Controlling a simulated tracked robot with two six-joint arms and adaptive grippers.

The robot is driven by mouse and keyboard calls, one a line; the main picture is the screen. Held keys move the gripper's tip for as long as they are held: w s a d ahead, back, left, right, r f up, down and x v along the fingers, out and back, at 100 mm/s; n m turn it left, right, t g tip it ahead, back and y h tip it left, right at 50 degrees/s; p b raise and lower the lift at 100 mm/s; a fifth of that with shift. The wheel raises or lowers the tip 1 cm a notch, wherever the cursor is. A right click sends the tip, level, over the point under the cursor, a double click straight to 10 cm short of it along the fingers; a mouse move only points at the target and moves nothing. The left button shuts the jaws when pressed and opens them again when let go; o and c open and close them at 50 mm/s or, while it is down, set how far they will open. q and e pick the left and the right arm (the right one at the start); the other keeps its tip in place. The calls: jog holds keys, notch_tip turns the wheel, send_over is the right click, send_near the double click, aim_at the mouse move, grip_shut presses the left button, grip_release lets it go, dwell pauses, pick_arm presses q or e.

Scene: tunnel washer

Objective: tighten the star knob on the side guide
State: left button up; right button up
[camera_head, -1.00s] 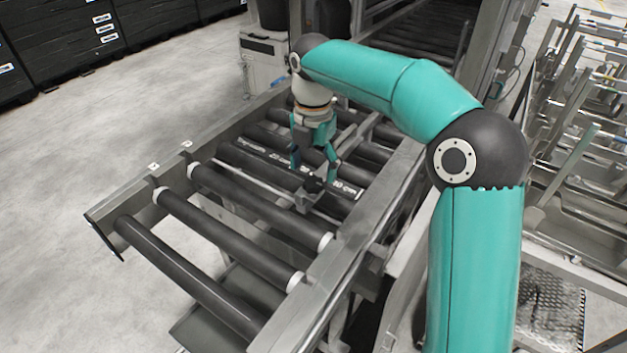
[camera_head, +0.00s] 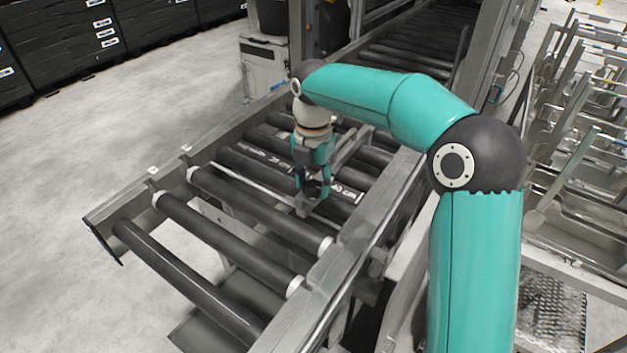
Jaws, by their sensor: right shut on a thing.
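My right gripper (camera_head: 313,190) points down over the roller conveyor, with its fingers shut on the dark star knob. The knob is mostly hidden between the fingertips. It sits on a small grey block (camera_head: 303,206) at the near end of the side guide (camera_head: 352,147), a grey bar running along the rollers. My left gripper is not in view.
Black rollers (camera_head: 225,232) with white ends lie between the grey conveyor rails (camera_head: 345,262). Tubular racks (camera_head: 585,150) stand at the right. A pale cabinet (camera_head: 263,66) and black crates (camera_head: 60,40) stand behind. The floor at left is clear.

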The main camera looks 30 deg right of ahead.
jog(key=shift+r+m+p, duration=0.1)
jog(key=shift+m+p, duration=0.2)
jog(key=shift+m, duration=0.1)
jog(key=m+p, duration=0.1)
jog(key=m, duration=0.2)
jog(key=m+p, duration=0.1)
jog(key=m, duration=0.4)
jog(key=m+p, duration=0.1)
jog(key=m, duration=0.3)
jog(key=shift+m, duration=0.4)
jog(key=m, duration=0.5)
jog(key=shift+w, duration=0.1)
jog(key=shift+m, duration=0.3)
jog(key=o, duration=1.2)
jog(key=shift+c, duration=0.2)
